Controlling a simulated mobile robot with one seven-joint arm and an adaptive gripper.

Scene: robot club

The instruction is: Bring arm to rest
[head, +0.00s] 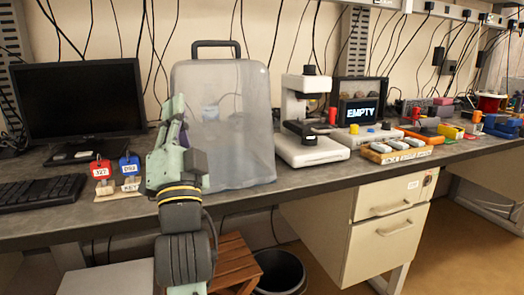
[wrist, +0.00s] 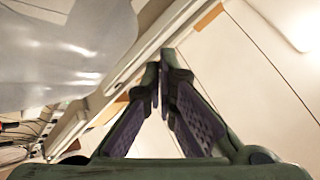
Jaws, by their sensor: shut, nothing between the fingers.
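My gripper (head: 176,108) points up in front of the bench, at the left side of the translucent grey case in the head view. In the wrist view my gripper (wrist: 164,62) has its two fingers drawn together at the tips, with nothing between them. My arm rises from the bottom of the head view in front of the bench's front edge. The head view does not show clearly whether the gripper touches the case.
The translucent case (head: 236,125) stands on the bench (head: 330,178). A monitor (head: 80,100), keyboard (head: 40,192) and tagged keys (head: 102,170) are left of my gripper. A microscope (head: 302,125) stands right. Below are a drawer cabinet (head: 385,235), wooden crate (head: 236,262) and black bin (head: 282,275).

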